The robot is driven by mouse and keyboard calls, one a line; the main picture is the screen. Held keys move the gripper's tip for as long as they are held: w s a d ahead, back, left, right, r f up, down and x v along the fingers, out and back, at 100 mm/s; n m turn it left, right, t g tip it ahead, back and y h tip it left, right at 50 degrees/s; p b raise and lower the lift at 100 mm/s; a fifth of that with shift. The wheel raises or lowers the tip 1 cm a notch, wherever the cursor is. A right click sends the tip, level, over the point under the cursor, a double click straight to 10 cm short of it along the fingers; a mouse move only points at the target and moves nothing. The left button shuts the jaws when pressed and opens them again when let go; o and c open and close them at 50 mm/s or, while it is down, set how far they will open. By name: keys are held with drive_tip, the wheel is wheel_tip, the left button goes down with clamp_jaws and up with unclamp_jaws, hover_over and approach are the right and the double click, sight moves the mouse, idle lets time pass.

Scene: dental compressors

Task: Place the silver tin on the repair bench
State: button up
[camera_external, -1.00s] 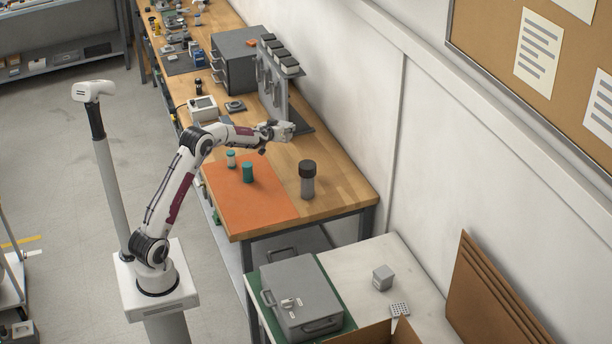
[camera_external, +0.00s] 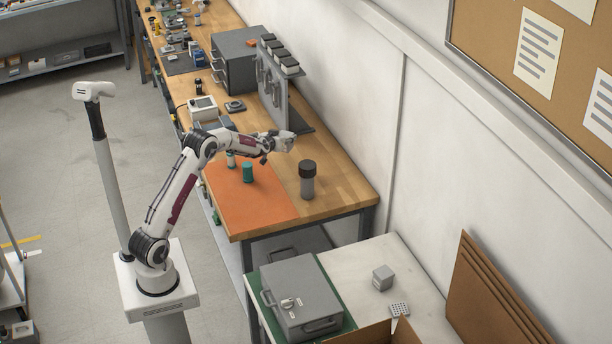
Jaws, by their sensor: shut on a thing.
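My gripper (camera_external: 277,143) is shut over the wooden bench (camera_external: 340,190), at the end of my outstretched arm. A small light-grey thing at its tip looks like the silver tin (camera_external: 288,141); its outline blends with the gripper, so its shape is hard to tell. It appears to be above the bench top, behind the dark-capped grey canister (camera_external: 308,184) in this view. I cannot tell its exact height. The wooden bench bears an orange mat (camera_external: 255,205) at its near end.
A teal cylinder (camera_external: 247,173) and a smaller pale one with a teal top (camera_external: 231,159) stand on the mat. A tool panel (camera_external: 275,95) rises behind my gripper. A lower table (camera_external: 350,256) holds a grey case (camera_external: 300,295) and a grey cube (camera_external: 382,277).

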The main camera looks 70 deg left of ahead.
drive_tip(key=shift+f, duration=3.1)
drive_tip(key=shift+f, duration=1.85)
drive_tip(key=shift+f, duration=0.15)
drive_tip(key=o, duration=1.3)
